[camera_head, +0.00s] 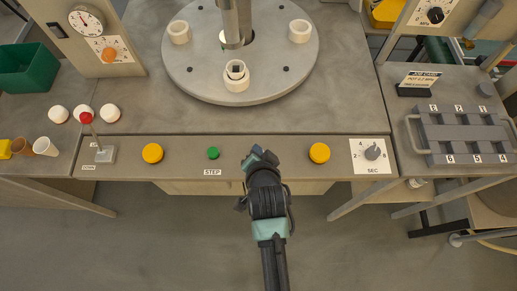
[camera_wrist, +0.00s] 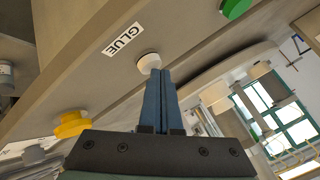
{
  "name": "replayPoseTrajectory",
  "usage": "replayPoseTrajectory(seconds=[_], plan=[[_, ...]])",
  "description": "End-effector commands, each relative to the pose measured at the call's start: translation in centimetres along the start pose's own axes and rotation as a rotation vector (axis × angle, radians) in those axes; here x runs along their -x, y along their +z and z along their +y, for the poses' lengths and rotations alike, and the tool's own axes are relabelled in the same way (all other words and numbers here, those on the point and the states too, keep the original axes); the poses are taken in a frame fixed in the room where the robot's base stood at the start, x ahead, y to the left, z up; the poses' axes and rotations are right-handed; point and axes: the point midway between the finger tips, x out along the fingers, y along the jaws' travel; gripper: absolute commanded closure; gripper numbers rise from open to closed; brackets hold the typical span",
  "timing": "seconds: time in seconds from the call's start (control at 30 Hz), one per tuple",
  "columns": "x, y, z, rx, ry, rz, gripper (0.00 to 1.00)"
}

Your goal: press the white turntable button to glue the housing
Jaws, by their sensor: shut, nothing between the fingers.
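The white button (camera_wrist: 148,62) sits on the bench's front panel beside a GLUE label (camera_wrist: 123,40) in the wrist view. My gripper (camera_wrist: 160,73) is shut and empty, its fingertips right at the button's edge and overlapping it in the picture; I cannot tell whether they touch. In the head view my gripper (camera_head: 258,154) is over the front panel between the green button and the right yellow button, and it hides the white button. The grey turntable (camera_head: 200,75) stands behind, with a pale ring-shaped housing (camera_head: 236,84) at its front holding a dark-centred part, below a vertical column (camera_head: 232,20).
A green STEP button (camera_head: 213,153) and two yellow buttons (camera_head: 152,153) (camera_head: 319,153) flank my gripper. A SEC dial (camera_head: 371,153) is right. A red-knobbed lever (camera_head: 87,118) and white domes stand left. A grey numbered rack (camera_head: 460,135) is far right.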

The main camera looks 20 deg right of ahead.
Motion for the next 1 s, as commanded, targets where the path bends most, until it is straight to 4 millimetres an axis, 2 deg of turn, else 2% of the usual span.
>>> replayPoseTrajectory(seconds=[0.47,1.0], plan=[[-0.1,0.2,0.1,0.000,0.001,-0.002,1.00],[1.1,-0.8,-0.8,0.000,0.001,-0.001,1.00]])
